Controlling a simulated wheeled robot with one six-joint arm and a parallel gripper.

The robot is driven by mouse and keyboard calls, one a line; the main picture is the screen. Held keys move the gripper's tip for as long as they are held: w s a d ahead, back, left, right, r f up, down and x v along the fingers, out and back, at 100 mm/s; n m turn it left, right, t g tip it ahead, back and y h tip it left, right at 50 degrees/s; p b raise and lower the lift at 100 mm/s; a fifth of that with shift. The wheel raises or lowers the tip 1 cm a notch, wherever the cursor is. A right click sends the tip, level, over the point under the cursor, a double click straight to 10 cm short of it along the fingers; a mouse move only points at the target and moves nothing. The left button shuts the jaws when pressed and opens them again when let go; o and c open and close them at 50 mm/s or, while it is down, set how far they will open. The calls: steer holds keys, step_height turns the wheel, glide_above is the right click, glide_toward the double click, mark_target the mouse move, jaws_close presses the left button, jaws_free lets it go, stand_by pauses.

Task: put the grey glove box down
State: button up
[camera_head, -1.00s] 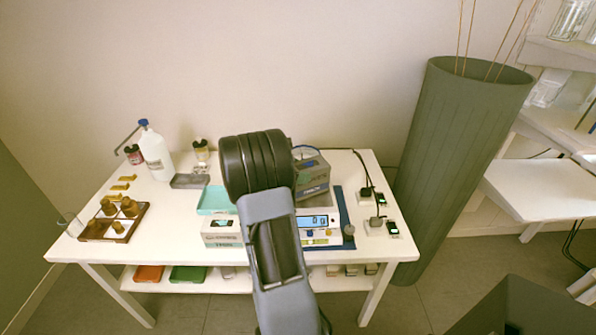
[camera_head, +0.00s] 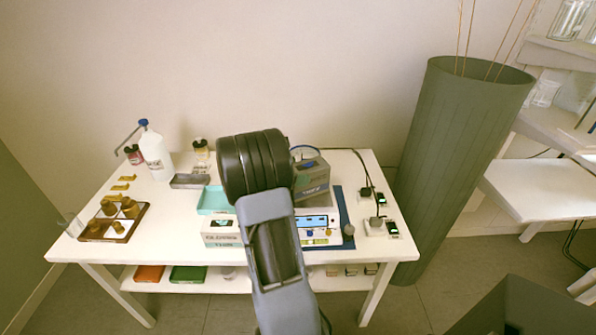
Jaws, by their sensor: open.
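The grey glove box (camera_head: 312,182) shows just right of my arm, at the back of the white balance (camera_head: 318,222). A bit of blue shows at its top opening. My arm hides its left part, and I cannot tell whether its underside rests on anything. My gripper is hidden behind the thick dark joint of my arm, so its fingers and their contact with the box do not show. A second, white glove box (camera_head: 221,231) stands at the table's front, left of my arm.
The white table (camera_head: 165,215) holds a teal tray (camera_head: 213,199), a wooden rack (camera_head: 113,222), a wash bottle (camera_head: 155,155), a grey tray (camera_head: 190,181), and small black devices (camera_head: 378,224) at right. A large green cylinder (camera_head: 455,150) stands right of the table.

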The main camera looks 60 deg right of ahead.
steer(key=v, duration=1.1)
steer(key=s+a+m+t+y, duration=0.2)
steer(key=a+m+t+y, duration=0.1)
steer(key=a, duration=0.7)
steer(key=s+a+f+m+t+y, duration=0.1)
steer(key=s+a+m+t+y, duration=0.2)
steer(key=a, duration=0.8)
steer(key=s+a+f+m+t+y, duration=0.1)
steer(key=s+a+m+t+y, duration=0.2)
steer(key=a+m+y, duration=0.3)
steer(key=a+t, duration=0.1)
steer(key=a, duration=0.3)
steer(key=shift+a, duration=0.3)
steer(key=shift+s+r, duration=0.1)
steer(key=shift+s, duration=0.05)
step_height(320, 180, up, 7)
steer(key=p, duration=0.6)
steer(key=shift+c, duration=0.2)
